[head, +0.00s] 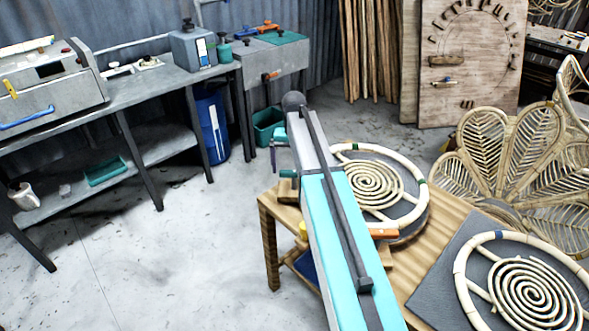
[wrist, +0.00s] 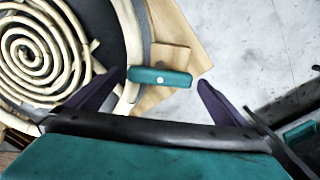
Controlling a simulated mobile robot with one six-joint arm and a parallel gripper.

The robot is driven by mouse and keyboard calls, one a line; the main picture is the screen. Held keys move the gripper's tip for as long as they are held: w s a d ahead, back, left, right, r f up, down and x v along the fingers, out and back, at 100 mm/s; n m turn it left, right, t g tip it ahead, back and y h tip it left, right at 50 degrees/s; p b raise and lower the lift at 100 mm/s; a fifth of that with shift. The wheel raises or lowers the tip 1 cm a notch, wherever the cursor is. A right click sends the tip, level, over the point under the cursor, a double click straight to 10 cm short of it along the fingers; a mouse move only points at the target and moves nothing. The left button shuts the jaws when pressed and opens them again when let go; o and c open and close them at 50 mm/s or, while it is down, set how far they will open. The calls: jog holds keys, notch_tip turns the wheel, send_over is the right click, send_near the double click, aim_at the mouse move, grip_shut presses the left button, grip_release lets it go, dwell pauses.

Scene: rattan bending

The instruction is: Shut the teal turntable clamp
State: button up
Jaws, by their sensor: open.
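The teal turntable clamp (wrist: 160,77) shows in the wrist view as a short teal bar handle with a pale pin in its middle. It sits by a wooden block (wrist: 172,57) at the turntable's edge. My gripper (wrist: 162,84) is open, with one dark finger on each side of the handle and visible gaps between. In the head view, a teal end of the clamp (head: 287,173) shows left of my arm. The turntable (head: 408,209) carries a rattan ring and spiral. An orange clamp (head: 384,234) is at its near edge. My arm hides part of the turntable.
The wooden table (head: 268,222) holds the turntable. A grey mat (head: 446,270) with a second rattan spiral (head: 530,292) lies at its right. A rattan fan back (head: 508,150) stands behind. Workbenches line the left wall, with a teal bin (head: 268,124) on the floor. The floor (head: 170,250) at left is clear.

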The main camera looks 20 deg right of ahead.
notch_tip(320, 180, up, 13)
jog(key=b, duration=0.2)
jog(key=shift+f, duration=0.15)
dwell(0.4)
dwell(0.3)
